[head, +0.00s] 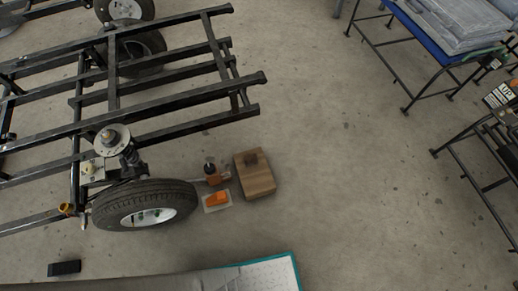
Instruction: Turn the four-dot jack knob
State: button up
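A black frame (190,96) with a wheel (146,206) stands at the left. Beside the tyre, on its right, is a small orange-brown device with a dark round knob (210,164) on top, which may be a jack. A pale plate with a small knob-like part (90,168) is on the frame behind the wheel. A brass-coloured round part (66,209) sits at the frame's lower left. I cannot make out dots on any of them, so I cannot tell which is the four-dot knob. My gripper is not in view.
A wooden block (255,180) and an orange wedge-like piece (217,198) on a pale plate lie right of the wheel. A black block (64,268) lies lower left. A teal-edged panel (262,275) fills the bottom edge. Stands are at right; the middle floor (350,170) is clear.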

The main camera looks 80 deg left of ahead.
aim_at(209, 168)
jog(key=i, duration=1)
jog(key=u, duration=3.3)
jog(key=i, duration=0.5)
jog(key=u, duration=0.8)
